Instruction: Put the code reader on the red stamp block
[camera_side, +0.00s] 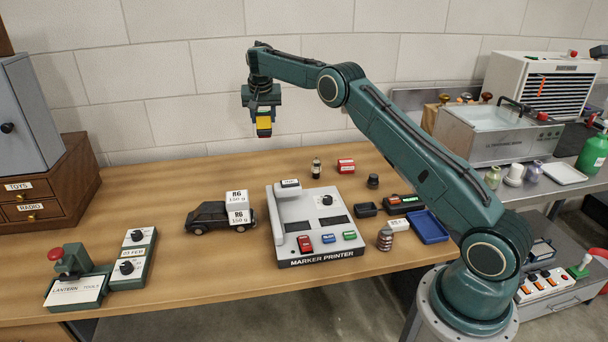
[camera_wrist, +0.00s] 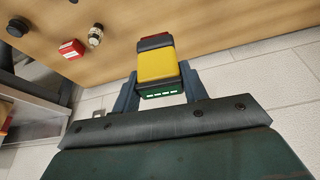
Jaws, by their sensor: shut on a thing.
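A small bottle (camera_side: 316,168) and a dark knob-like thing (camera_side: 373,181) stand near the block. The marker printer (camera_side: 325,255) is in front of it. A black toy car (camera_side: 208,218) with white weight-marked boxes stands left. The table's back left is clear.

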